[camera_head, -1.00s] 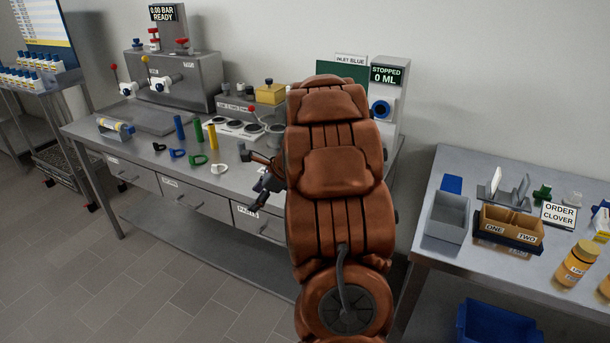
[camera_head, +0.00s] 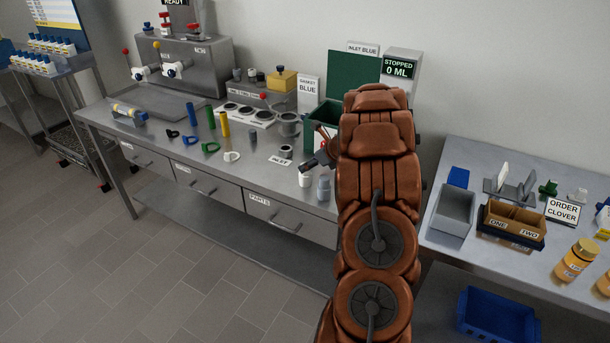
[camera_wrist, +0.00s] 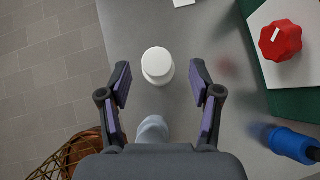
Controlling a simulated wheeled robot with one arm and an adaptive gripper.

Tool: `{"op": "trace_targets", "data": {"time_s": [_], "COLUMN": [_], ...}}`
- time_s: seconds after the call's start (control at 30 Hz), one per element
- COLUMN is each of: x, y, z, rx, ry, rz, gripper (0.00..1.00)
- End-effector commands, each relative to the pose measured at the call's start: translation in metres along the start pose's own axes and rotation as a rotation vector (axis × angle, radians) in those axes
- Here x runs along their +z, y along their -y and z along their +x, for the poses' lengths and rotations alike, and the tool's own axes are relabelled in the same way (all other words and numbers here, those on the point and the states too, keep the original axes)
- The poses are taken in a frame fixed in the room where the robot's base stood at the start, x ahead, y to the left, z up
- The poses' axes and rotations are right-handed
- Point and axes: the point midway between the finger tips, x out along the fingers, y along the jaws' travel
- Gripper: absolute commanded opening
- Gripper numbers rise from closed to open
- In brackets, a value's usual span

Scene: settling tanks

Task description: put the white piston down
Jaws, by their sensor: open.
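The white piston (camera_head: 305,180) stands upright near the front edge of the metal bench (camera_head: 255,175). In the wrist view the white piston (camera_wrist: 157,62) shows from above, just beyond and between the fingertips, with clear gaps on both sides. My gripper (camera_wrist: 162,88) is open, with purple pads facing each other and nothing held. In the head view my gripper (camera_head: 317,164) is over the bench's right end, partly hidden by my arm.
A pale grey cylinder (camera_head: 323,187) stands right beside the white piston; it also shows in the wrist view (camera_wrist: 152,129). A red knob (camera_wrist: 280,41) and a blue part (camera_wrist: 291,143) lie to the right. Coloured cylinders and rings (camera_head: 211,147) stand further left.

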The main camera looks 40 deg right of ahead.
Motion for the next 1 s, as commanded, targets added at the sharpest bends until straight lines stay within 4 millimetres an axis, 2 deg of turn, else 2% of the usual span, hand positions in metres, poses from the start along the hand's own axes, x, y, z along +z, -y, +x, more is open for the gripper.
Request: {"op": "trace_targets", "data": {"time_s": [0.1,0.23,0.57,1.0], "x": [0.000,0.000,0.000,0.000], "y": [-0.003,-0.003,-0.003,-0.003], "z": [0.015,0.025,0.030,0.030], "rx": [0.002,0.002,0.001,0.001], "ry": [-0.002,-0.002,0.000,0.000], "rz": [0.001,-0.002,-0.001,-0.001], "gripper": [0.64,0.64,0.64,0.19]}}
